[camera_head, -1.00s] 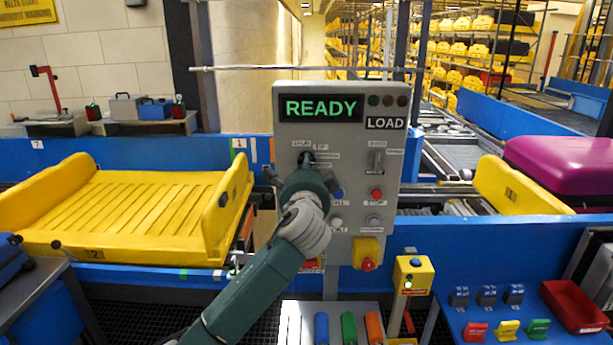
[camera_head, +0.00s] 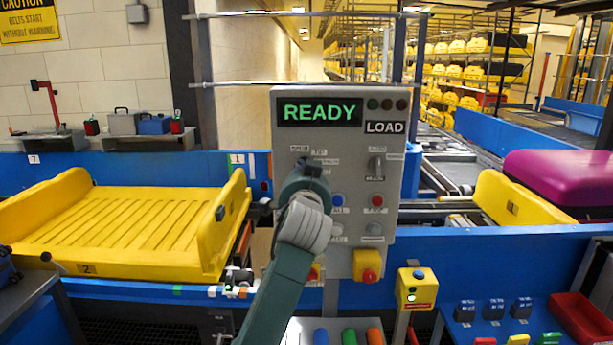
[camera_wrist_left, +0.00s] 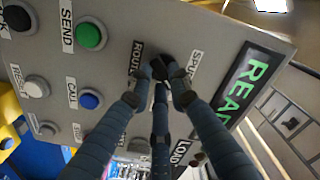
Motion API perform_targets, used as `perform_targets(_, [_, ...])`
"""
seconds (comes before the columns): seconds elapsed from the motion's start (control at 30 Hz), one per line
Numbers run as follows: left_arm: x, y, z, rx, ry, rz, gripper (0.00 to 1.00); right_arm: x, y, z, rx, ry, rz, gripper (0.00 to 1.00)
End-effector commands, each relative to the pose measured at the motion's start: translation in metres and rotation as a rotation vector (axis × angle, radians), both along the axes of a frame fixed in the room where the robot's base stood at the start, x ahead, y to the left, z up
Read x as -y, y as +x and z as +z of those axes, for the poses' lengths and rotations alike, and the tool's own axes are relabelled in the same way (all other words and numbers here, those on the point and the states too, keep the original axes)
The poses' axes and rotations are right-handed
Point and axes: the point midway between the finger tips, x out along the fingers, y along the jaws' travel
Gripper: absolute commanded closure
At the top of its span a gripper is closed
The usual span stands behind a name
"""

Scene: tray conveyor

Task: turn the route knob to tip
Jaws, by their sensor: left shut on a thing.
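The route knob (camera_wrist_left: 160,66) is a small black knob on the grey control panel (camera_head: 345,262), beside the "ROUTE" and "SPUR" labels in the left wrist view. My left gripper (camera_wrist_left: 161,84) has its fingers closed around the knob. In the head view my left gripper (camera_head: 313,168) is at the panel's upper left and its wrist covers most of the knob. A "TIP" label shows just above it. Which label the knob points to cannot be told. The panel display (camera_head: 320,112) reads "READY" in green. My right gripper is not in view.
A blue button (camera_wrist_left: 90,100) and a green button (camera_wrist_left: 91,36) are near the fingers. A second selector (camera_head: 376,168) and a red button (camera_head: 376,201) sit to the right. A yellow tray (camera_head: 140,270) lies left of the panel, and a purple suitcase (camera_head: 560,175) lies right.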

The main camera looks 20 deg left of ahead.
Motion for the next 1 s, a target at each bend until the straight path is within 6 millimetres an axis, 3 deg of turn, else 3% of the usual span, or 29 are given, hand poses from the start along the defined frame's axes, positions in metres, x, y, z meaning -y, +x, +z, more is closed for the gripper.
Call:
perform_targets(0.67, [0.0001, 0.0003, -0.001, 0.014, -0.057, 0.0, 1.0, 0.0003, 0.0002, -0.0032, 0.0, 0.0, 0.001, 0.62])
perform_targets(0.7, [0.0001, 0.0003, -0.001, 0.013, -0.057, 0.0, 0.76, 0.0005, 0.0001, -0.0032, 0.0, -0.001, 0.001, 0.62])
perform_targets(0.77, [0.0001, 0.0003, -0.001, 0.013, -0.057, 0.0, 0.64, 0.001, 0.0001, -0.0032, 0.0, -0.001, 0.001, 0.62])
perform_targets(1.0, [0.0001, 0.0002, -0.0003, 0.015, -0.056, 0.0, 0.62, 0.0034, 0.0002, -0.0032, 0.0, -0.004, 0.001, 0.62])
